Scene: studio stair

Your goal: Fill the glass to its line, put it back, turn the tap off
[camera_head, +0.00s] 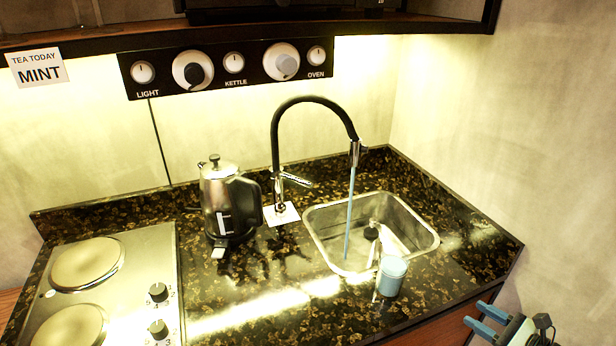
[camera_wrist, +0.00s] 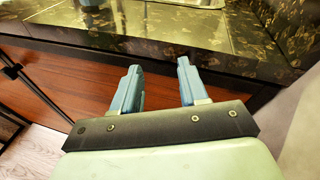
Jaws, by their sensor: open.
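The glass (camera_head: 391,276) stands upright on the counter at the front rim of the sink. It looks pale blue; its line and exact level are too small to make out. The black tap (camera_head: 275,140) arches over the sink (camera_head: 420,245), and a blue stream of water (camera_head: 350,215) runs from its spout into the basin. A metal lever (camera_head: 297,180) sticks out to the right from the tap's base. My gripper (camera_head: 472,312) is open and empty at the lower right, in front of the counter edge and apart from the glass. Its blue fingers also show in the wrist view (camera_wrist: 160,82).
A steel kettle (camera_head: 219,200) stands left of the tap, and a hob (camera_head: 130,285) lies further left. A white card (camera_head: 282,215) lies at the tap's base. A white and black object is in the sink. A knob panel (camera_head: 230,67) hangs above. The right counter is clear.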

